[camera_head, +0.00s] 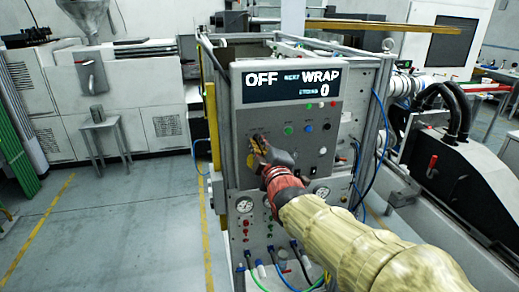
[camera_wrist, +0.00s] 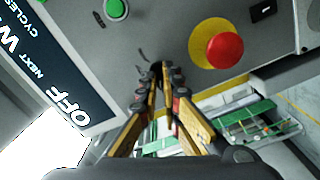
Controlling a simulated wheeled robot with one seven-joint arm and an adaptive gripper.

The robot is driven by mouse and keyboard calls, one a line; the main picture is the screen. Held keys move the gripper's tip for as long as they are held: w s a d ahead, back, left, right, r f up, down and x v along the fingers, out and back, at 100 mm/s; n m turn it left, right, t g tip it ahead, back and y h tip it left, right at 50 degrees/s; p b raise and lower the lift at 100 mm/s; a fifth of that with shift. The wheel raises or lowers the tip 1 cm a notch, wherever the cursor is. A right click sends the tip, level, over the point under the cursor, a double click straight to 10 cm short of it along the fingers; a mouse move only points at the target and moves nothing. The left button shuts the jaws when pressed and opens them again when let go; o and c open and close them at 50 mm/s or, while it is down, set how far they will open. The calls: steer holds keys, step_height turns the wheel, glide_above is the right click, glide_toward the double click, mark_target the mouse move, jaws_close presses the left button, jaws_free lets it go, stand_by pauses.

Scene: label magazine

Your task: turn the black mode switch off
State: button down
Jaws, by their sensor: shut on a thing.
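My gripper (camera_head: 262,148) is at the left part of the grey control panel (camera_head: 240,122), with its fingers against the panel face. In the wrist view my gripper (camera_wrist: 158,84) has its two yellow-and-black fingers closed around the small black mode switch (camera_wrist: 157,68). The fingers hide most of the switch, so its exact angle is hard to read. In the head view the gripper covers it. The panel's display (camera_head: 292,83) reads OFF, with NEXT WRAP and a 0 beside it.
A red emergency button on a yellow base (camera_wrist: 224,50) sits close beside the fingers. A green button (camera_wrist: 116,9) is on the other side. Gauges (camera_head: 244,205), hoses and cables lie lower on the panel. The floor (camera_head: 120,220) to the left is clear.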

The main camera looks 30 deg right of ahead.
steer(key=shift+n, duration=0.3)
steer(key=c, duration=2.1)
jaws_free()
steer(key=shift+o, duration=0.5)
steer(key=shift+s, duration=0.1)
steer(key=v, duration=1.2)
